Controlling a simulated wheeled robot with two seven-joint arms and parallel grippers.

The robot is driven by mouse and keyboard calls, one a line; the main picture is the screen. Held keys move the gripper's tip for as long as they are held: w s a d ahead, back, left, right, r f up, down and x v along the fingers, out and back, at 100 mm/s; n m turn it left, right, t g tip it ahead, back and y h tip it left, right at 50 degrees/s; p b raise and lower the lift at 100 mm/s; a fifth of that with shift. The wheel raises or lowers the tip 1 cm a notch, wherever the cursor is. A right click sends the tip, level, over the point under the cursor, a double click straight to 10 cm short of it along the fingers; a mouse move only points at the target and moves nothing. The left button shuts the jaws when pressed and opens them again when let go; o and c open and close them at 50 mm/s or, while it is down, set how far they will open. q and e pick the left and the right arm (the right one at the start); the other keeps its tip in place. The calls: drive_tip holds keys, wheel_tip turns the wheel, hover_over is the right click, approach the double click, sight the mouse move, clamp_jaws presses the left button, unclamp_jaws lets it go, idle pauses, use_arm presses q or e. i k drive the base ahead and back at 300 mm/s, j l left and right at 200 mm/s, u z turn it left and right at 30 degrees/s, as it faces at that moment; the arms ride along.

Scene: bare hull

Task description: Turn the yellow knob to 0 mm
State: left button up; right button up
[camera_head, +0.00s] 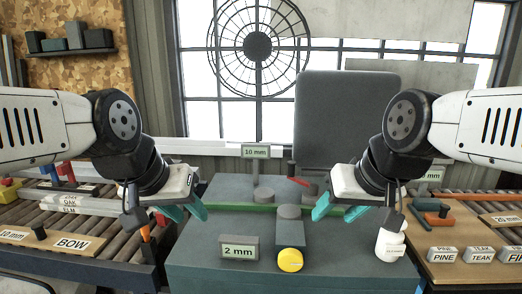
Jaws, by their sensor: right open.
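The yellow knob (290,260) is on the front of a small grey block on the grey machine table (200,272). A small light mark shows on its face; I cannot read its setting. A sign reading "2 mm" (239,247) stands just left of it, and a sign reading "10 mm" (255,151) stands behind. My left gripper (186,213) is left of the knob, over the table's left side, with teal fingers apart and empty. My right gripper (338,212) is right of and above the knob, with teal fingers apart. Neither gripper touches the knob.
A green strip (235,207) runs across the table, with a red pointer (299,182) and grey round posts near it. A white bottle (390,243) stands at the table's right. Roller benches with labelled blocks (72,243) flank both sides.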

sight(290, 260)
drive_tip(key=l+u, duration=0.15)
drive_tip(key=u, duration=0.2)
drive_tip(key=l+u, duration=0.15)
drive_tip(key=u, duration=0.2)
drive_tip(key=k+l+u, duration=0.1)
drive_tip(key=u, duration=0.25)
drive_tip(key=k+l+u, duration=0.3)
drive_tip(key=l, duration=0.4)
drive_tip(key=k+l+u, duration=0.3)
drive_tip(key=k+l, duration=0.65)
